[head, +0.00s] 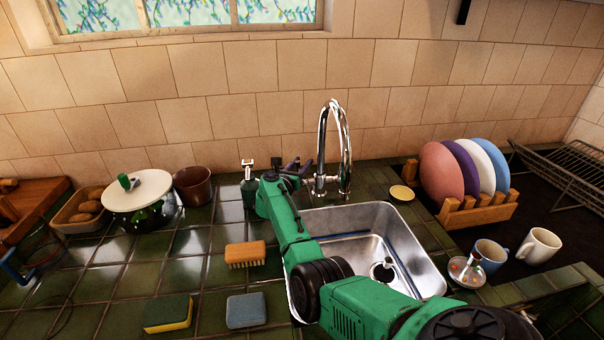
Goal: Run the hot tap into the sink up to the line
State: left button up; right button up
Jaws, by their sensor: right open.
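The steel sink (405,240) is set in the green tiled counter. A blue line (345,236) runs along its inner back wall. A dark round fitting (382,271) shows on its floor, and I see no water in it. The chrome tap (347,150) arches up behind the sink, and no stream shows from its spout. My right arm crosses the sink's left side and hides part of it. My right gripper (291,166) is open just left of the tap's base; I cannot tell whether it touches a tap handle there. My left gripper is out of view.
A bottle with a pump top (249,184) stands left of my right gripper. A brush (245,254), a sponge (168,314) and a grey-blue block (246,310) lie left of the sink. A plate rack (478,209) and mugs (538,246) stand right. A lidded pot (142,205) is left.

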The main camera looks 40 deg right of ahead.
jog(key=shift+w+d+r, duration=0.1)
jog(key=shift+d, duration=0.1)
grip_shut()
dwell(1.3)
